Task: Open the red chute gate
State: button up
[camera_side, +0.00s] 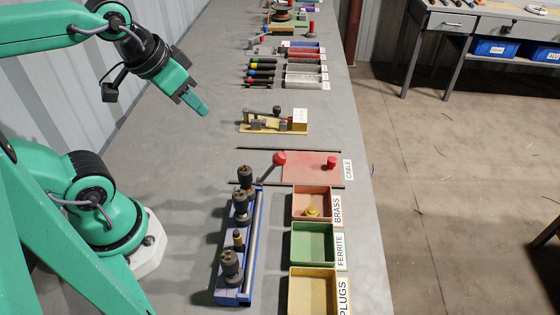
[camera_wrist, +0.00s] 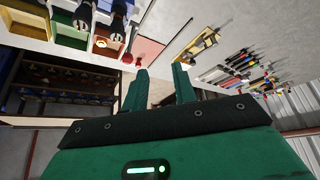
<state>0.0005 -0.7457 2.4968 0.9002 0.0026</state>
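The red chute gate (camera_side: 308,170) is a flat pale-red plate on the bench by the CABLE label. A red ball knob (camera_side: 280,158) on a dark lever stands at its left edge, and a second red knob (camera_side: 331,162) sits on the plate near its right side. The plate also shows in the wrist view (camera_wrist: 148,47), at upper centre. Whether the gate is open or closed I cannot tell. My gripper (camera_side: 204,110) is raised above the bench, up and left of the gate and apart from it. In the wrist view its two fingers (camera_wrist: 160,76) are spread with nothing between them.
Brass (camera_side: 296,203), ferrite (camera_side: 295,243) and plugs (camera_side: 293,290) bins stand in front of the gate. A blue rack (camera_side: 253,235) with several dark connectors is left of them. A yellow fixture (camera_side: 262,127) lies behind the gate. The bench left of the gate is clear.

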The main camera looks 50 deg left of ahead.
jog(key=o, duration=0.3)
jog(key=shift+w, duration=0.2)
jog(key=m+g, duration=0.5)
jog(key=m, duration=0.7)
send_over(332, 159)
jog(key=f, duration=1.4)
jog(key=shift+s+a+f, duration=0.1)
jog(key=shift+a+f, duration=0.1)
jog(key=shift+f, duration=0.1)
jog(key=shift+w+d+f+g, duration=0.2)
jog(key=shift+f+g, duration=0.1)
jog(key=shift+f, duration=0.15)
jog(key=shift+f, duration=0.1)
jog(key=shift+f, duration=3.8)
